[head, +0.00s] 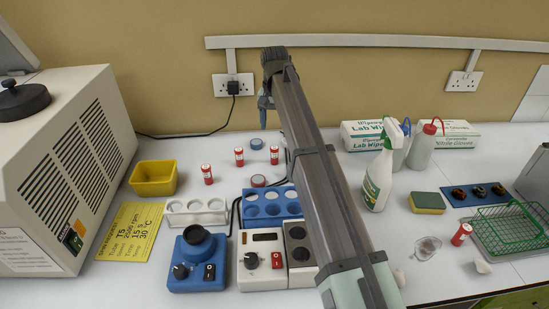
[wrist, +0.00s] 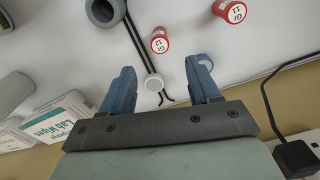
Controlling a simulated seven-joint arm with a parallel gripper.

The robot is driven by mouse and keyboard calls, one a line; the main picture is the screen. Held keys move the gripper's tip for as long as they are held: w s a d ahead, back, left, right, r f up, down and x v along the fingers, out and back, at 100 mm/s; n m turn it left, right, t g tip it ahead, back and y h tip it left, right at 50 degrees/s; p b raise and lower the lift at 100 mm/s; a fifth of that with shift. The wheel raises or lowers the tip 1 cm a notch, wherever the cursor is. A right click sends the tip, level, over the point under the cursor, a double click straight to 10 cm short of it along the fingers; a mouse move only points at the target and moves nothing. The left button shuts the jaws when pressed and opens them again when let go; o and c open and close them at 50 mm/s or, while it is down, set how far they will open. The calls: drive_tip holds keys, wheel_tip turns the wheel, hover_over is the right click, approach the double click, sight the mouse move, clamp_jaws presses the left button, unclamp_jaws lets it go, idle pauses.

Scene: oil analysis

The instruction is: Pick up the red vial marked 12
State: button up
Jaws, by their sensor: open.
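The red vial marked 12 (wrist: 160,41) stands in the wrist view just beyond the gap between my fingers, apart from them. It appears to be the red and white vial (head: 274,155) left of my arm in the head view, where its marking is too small to read. My gripper (wrist: 159,68) is open and empty. In the head view its blue fingers (head: 263,112) hang above the back of the bench, near the wall, higher than the vial.
Red vial 11 (wrist: 231,11) stands near vial 12. Another red vial (head: 207,174) stands further left, near a yellow bin (head: 153,178).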

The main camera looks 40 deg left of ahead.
sight(275, 155)
wheel_tip(275, 155, down, 13)
drive_tip(key=shift+f, duration=0.15)
idle(0.6)
drive_tip(key=shift+c, duration=0.2)
drive_tip(key=c, duration=1.1)
